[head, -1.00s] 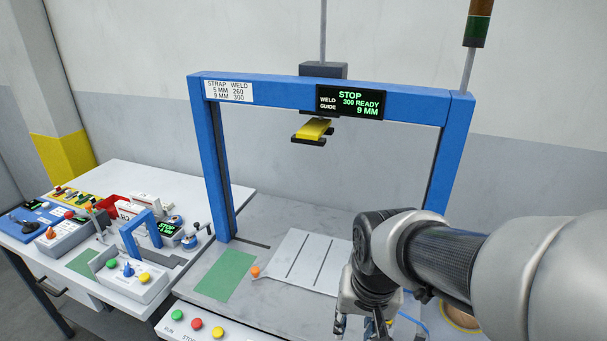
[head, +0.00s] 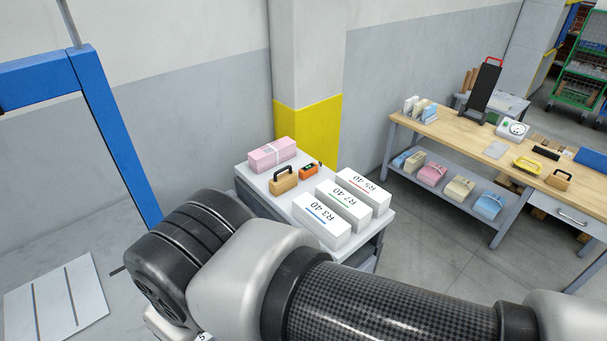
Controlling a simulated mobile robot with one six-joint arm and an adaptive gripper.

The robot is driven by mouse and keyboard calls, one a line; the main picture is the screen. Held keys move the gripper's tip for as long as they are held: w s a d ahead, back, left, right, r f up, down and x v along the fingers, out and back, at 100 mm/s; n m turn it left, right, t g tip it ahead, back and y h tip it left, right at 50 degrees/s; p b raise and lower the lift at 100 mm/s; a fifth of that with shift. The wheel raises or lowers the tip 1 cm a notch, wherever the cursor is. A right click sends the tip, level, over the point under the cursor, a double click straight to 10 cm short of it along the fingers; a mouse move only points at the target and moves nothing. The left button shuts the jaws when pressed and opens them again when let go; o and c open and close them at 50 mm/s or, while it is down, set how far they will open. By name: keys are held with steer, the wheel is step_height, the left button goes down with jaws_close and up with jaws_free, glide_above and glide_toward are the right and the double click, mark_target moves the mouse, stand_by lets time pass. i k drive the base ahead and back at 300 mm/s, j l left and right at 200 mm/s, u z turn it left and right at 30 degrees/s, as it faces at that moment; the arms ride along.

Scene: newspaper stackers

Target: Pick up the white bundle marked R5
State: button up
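The white bundle marked R5-40 (head: 366,194), with a red stripe, lies on the small grey table (head: 250,194) right of centre. It is the farthest right of three white bundles in a row. Beside it lie the R7-40 bundle (head: 343,207) with a green stripe and the R3-40 bundle (head: 320,222) with a blue stripe. My arm stretches across the bottom foreground, in front of the table. My gripper's fingers are not visible; the wrist runs off the lower left of the head view.
A pink bundle (head: 272,154), a tan block with a black handle (head: 283,182) and an orange device (head: 309,171) share the table. A blue frame (head: 110,130) stands at left. A wooden bench (head: 450,139) with several bundles below stands at right, with open floor between.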

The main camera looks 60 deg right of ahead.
mark_target(377, 199)
steer(key=z, duration=2.45)
steer(key=i+l, duration=0.15)
steer(key=i, duration=0.3)
steer(key=i+l+z, duration=0.1)
steer(key=i, duration=0.35)
